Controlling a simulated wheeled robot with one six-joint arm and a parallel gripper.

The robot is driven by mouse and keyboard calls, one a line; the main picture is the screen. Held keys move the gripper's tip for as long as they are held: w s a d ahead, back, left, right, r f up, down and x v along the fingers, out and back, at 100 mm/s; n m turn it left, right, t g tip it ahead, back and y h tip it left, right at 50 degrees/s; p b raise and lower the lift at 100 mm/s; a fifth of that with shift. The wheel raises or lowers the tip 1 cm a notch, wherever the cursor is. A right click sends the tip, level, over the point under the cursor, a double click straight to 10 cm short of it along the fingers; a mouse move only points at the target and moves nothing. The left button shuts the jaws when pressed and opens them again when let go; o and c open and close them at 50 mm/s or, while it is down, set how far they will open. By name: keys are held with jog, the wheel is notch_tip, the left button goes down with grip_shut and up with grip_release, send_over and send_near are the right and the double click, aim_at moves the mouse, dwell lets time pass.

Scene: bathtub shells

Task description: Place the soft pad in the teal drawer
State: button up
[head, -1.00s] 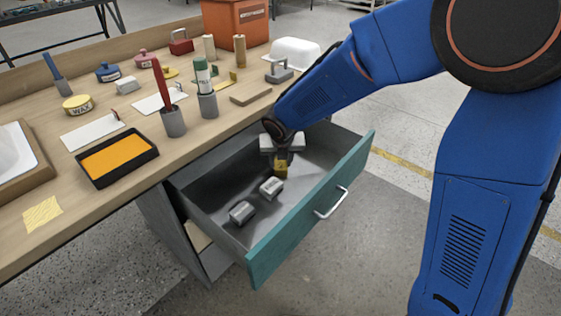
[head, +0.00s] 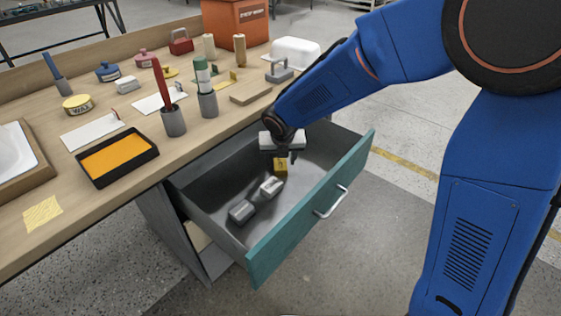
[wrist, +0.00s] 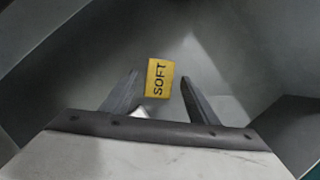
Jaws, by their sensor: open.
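The soft pad (head: 281,166) is a small yellow block lying on the floor of the open teal drawer (head: 318,205). In the wrist view its top (wrist: 159,78) reads "SOFT" and it shows just beyond and between the fingertips. My gripper (head: 293,156) is over the far part of the drawer, above the pad. Its two fingers (wrist: 157,85) are spread with nothing between them, and the pad looks free of both.
The wooden bench (head: 185,145) above holds a black tray with an orange pad (head: 118,158), cups and tins. The drawer's right part is clear.

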jog(key=v, duration=1)
jog(key=shift+s+r, duration=0.2)
jog(key=shift+r, duration=0.15)
jog(key=s+d+r+m, duration=0.3)
jog(key=s+d+m, duration=0.2)
jog(key=d+m, duration=0.45)
jog(key=s+d+r+m, duration=0.3)
jog(key=s+d+m, duration=0.2)
jog(key=d+m, duration=0.5)
jog(key=s+d+f+m, duration=0.1)
jog(key=s+d+m, duration=1)
jog(key=s+m, duration=0.5)
jog(key=shift+s+d+m+h, duration=0.3)
jog(key=shift+d+m, duration=0.1)
jog(key=shift+m, duration=0.55)
